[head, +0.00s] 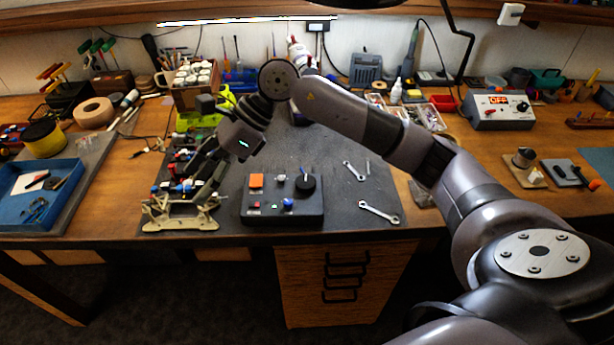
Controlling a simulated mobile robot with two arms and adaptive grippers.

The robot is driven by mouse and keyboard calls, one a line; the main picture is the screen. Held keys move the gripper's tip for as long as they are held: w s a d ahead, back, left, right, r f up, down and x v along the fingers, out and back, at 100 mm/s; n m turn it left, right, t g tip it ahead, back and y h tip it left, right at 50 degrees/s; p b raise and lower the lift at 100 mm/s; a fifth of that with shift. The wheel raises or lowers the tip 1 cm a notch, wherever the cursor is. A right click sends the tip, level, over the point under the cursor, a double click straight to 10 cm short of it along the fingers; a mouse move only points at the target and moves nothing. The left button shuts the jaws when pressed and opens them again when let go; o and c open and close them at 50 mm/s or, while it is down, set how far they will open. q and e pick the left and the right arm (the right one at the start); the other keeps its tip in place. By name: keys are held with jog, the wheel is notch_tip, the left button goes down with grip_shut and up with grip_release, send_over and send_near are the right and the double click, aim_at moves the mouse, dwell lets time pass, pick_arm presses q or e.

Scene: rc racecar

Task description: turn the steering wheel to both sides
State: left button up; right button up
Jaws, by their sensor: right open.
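A black control box (262,210) lies on the dark mat near the bench's front edge. It carries an orange square, small coloured buttons and a black round knob (305,185), which looks like the steering wheel. A pale car chassis (181,222) sits left of the box, with its rear part hidden by my gripper. My right gripper (197,188) points down over the chassis, left of the control box and apart from the knob. It is open; I cannot tell whether its fingertips touch the chassis parts. My left gripper is not in view.
Wrenches (379,212) lie right of the box. A blue tray (68,195) stands at the far left and a power supply (497,108) at the back right. Tools and bins line the back. The mat behind the box is mostly clear.

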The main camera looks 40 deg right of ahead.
jog(key=w+d+h, duration=0.2)
jog(key=d+h, duration=0.4)
jog(key=d, duration=0.8)
jog(key=h, duration=0.4)
send_over(307, 181)
jog(key=shift+m+g, duration=0.4)
notch_tip(307, 181, down, 6)
jog(key=shift+s+f+b, duration=0.1)
jog(key=shift+f+b, duration=0.1)
jog(key=shift+b, duration=0.25)
notch_tip(307, 181, down, 8)
jog(key=shift+f+p, duration=0.1)
jog(key=shift+p, duration=0.8)
jog(key=shift+c, duration=0.4)
jog(key=c, duration=1.1)
